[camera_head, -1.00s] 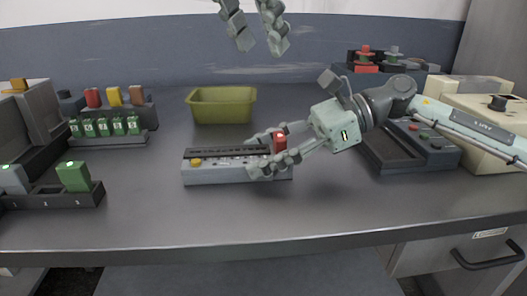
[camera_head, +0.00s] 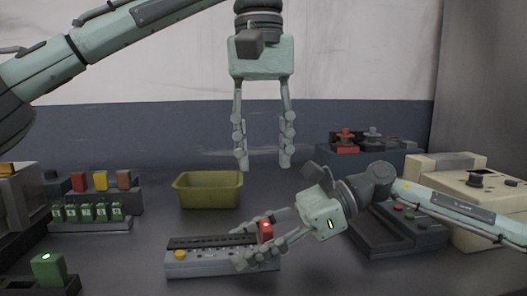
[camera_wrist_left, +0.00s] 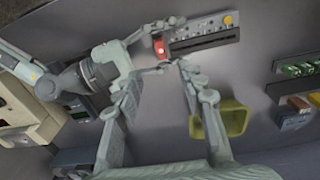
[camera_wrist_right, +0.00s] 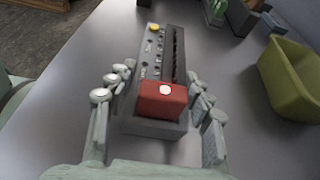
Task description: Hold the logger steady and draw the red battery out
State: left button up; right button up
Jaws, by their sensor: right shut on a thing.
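The logger (camera_head: 200,264) is a long grey box with a dark slotted strip and a yellow button, lying on the table. The red battery (camera_head: 266,231) stands upright at its right end, its lit round top also showing in the right wrist view (camera_wrist_right: 163,103). My right gripper (camera_head: 256,241) is shut on the logger, one finger along each long side, with the battery between them. My left gripper (camera_head: 263,164) is open and empty, pointing down above the battery end; the battery shows just beyond its fingertips in the left wrist view (camera_wrist_left: 160,48).
An olive bin (camera_head: 208,190) stands behind the logger. A rack of green cells (camera_head: 88,213) and a green block in a dark holder (camera_head: 48,270) are at left. A dark device (camera_head: 400,232) and a beige machine (camera_head: 465,215) stand at right.

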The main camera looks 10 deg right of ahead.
aim_at(266, 225)
pick_arm(q)
jog(key=shift+n, duration=0.3)
notch_tip(266, 225, down, 12)
jog(key=shift+w+d+f, duration=0.1)
jog(key=shift+d, duration=0.05)
jog(key=shift+c, duration=0.3)
jog(key=c, duration=0.7)
grip_shut()
